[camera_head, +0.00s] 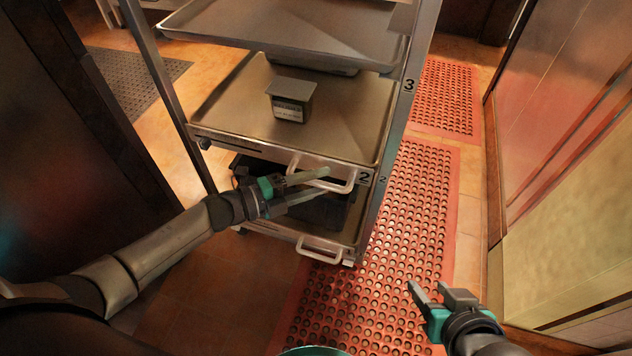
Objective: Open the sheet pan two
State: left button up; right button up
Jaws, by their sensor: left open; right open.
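The sheet pan two (240,105) is a flat metal pan in a rack, marked with a "2" at its front right. Its front handle (345,184) is a pale bar under the front edge. A small dark container with a label (290,100) stands on the pan. My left gripper (326,182) is open at the handle, its fingers overlapping the handle in view; I cannot tell whether they touch it. My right gripper (430,291) is open and empty, low at the right, away from the rack.
The metal rack (394,110) holds another pan (290,30) above, marked near "3", and a lower pan with its own handle (322,250). A red perforated mat (410,215) covers the floor on the right. Cabinets (570,170) line the right side.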

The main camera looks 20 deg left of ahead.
pick_arm(q)
jog(key=shift+c, duration=0.2)
grip_shut()
dwell(1.3)
